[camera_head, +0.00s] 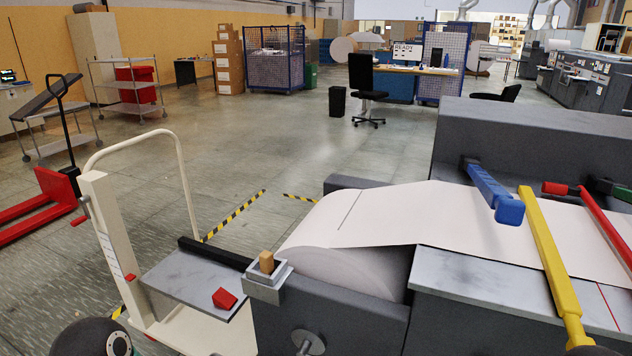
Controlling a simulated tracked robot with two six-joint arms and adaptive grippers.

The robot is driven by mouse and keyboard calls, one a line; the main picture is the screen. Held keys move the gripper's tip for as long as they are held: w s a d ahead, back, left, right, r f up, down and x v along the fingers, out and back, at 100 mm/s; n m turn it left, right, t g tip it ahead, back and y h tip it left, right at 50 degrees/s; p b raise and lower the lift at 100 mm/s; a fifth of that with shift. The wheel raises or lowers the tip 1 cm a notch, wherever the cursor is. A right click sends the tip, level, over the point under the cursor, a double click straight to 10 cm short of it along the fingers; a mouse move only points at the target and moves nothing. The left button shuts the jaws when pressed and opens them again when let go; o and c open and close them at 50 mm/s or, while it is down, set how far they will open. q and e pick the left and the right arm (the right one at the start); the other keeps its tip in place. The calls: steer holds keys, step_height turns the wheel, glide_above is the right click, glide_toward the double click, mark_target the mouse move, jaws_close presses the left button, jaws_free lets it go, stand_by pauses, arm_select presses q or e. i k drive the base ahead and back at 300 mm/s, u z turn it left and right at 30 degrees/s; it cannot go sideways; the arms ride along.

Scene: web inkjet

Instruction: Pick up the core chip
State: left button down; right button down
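Nothing in view is clearly labelled as the core chip. A small tan cylinder-like piece (267,262) stands upright in a grey square holder (264,290) at the near left corner of the machine. A small red wedge (224,299) lies on the grey plate (190,277) of a cream lift trolley (105,240), left of the holder. I cannot tell which of these two is the core chip. Neither gripper shows.
A big white paper roll (345,270) sits in the grey machine (330,325), its web running right. A red pallet jack (50,200) stands left.

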mark_target(266, 259)
steer(key=z, duration=0.3)
steer(key=i, duration=0.2)
steer(key=u, duration=3.3)
steer(key=k, duration=1.3)
steer(key=z, duration=0.45)
steer(key=i, duration=1.1)
steer(key=z, duration=0.7)
